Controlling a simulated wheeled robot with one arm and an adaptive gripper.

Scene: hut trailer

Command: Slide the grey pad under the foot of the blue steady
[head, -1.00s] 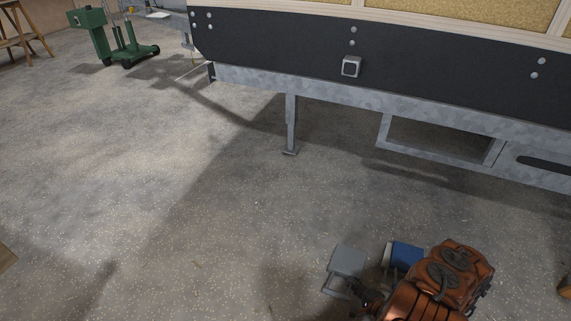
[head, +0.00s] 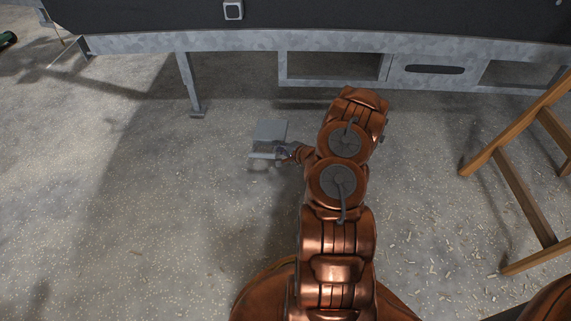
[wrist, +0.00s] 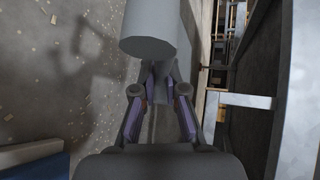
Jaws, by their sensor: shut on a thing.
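The grey pad (head: 271,130) is in my gripper (head: 289,153), over the open floor in front of the trailer frame in the head view. In the wrist view my gripper (wrist: 158,90) is shut on a grey part, and a rounded grey piece (wrist: 148,38) lies beyond the fingertips. A steady leg (head: 187,82) with a flat foot (head: 197,113) stands left of the pad, apart from it. This leg looks grey, and I see no clearly blue steady.
The galvanised trailer frame (head: 225,42) runs across the back. A wooden trestle (head: 525,205) stands at right. A blue thing (wrist: 35,170) shows at the lower left of the wrist view. The floor between pad and foot is clear.

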